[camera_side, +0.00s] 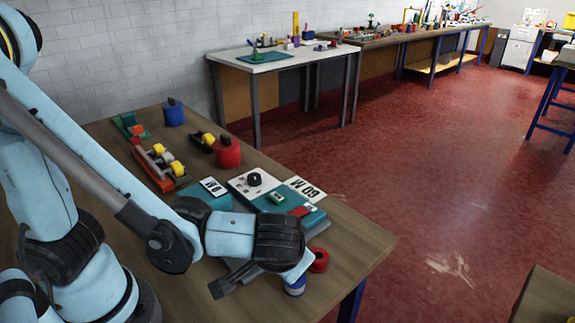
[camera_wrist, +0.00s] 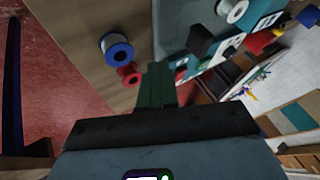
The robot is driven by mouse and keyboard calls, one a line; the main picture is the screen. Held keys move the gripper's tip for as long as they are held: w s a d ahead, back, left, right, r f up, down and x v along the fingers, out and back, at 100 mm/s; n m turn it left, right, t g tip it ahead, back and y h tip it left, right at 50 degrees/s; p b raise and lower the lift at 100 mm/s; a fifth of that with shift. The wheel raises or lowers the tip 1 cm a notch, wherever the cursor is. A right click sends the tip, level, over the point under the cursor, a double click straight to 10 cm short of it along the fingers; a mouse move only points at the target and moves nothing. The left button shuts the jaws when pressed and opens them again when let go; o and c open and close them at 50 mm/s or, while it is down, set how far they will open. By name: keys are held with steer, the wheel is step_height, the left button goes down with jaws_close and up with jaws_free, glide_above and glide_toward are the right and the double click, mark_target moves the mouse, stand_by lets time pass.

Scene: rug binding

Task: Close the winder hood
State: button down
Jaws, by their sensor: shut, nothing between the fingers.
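A low teal unit (camera_side: 311,219) stands near the table's right end in the side view. It carries a white panel with a black knob (camera_side: 255,179) and a small green block (camera_side: 277,198). I cannot tell for sure which part is the winder hood, or whether it stands open. My gripper's green fingers are shut and empty, apart from the black block.
A blue spool (camera_wrist: 117,52) and a red spool (camera_wrist: 130,76) stand left of my fingers in the wrist view, near the table edge. A red canister (camera_side: 227,152), a blue canister (camera_side: 173,113) and yellow rolls (camera_side: 176,168) stand farther back.

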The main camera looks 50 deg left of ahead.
steer(key=shift+w+a+f, duration=0.1)
steer(key=shift+a+f, duration=0.05)
steer(key=shift+a, duration=0.95)
steer(key=shift+w+a+f, duration=0.1)
steer(key=shift+a, duration=1)
steer(key=a, duration=1)
steer(key=shift+s, duration=0.1)
